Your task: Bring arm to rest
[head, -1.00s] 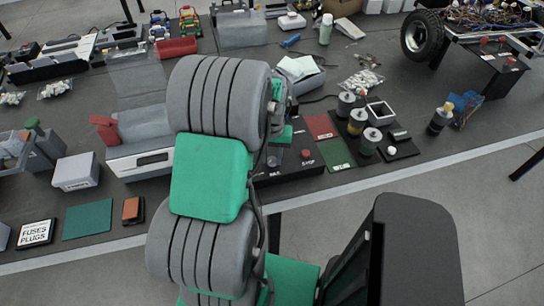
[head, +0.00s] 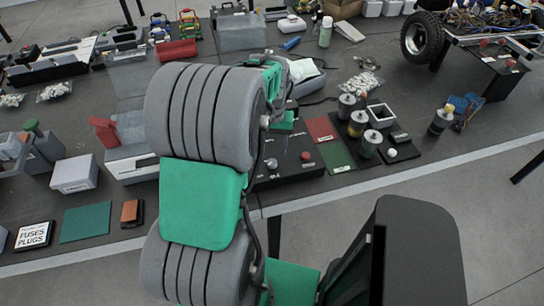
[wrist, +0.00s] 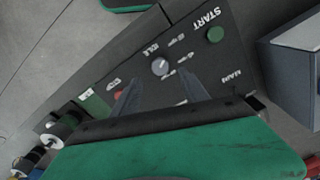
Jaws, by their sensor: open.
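My arm (head: 203,205), with grey ribbed joints and green covers, rises through the middle of the head view. It hides part of the table behind it. My gripper (wrist: 158,93) shows in the wrist view as two grey fingers standing apart, with nothing seen between them. The fingers point over a dark control box (wrist: 222,62) with a grey knob and the words START and IDLE. I cannot tell the height of the fingertips above the box. In the head view the control box (head: 290,172) is partly behind my arm, and the fingers are not clearly seen.
Beside the box lie a red mat (head: 320,129) and a green mat (head: 337,156). A white box (head: 75,174) and a FUSES PLUGS box (head: 34,236) are at left. Open floor lies in front of the table.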

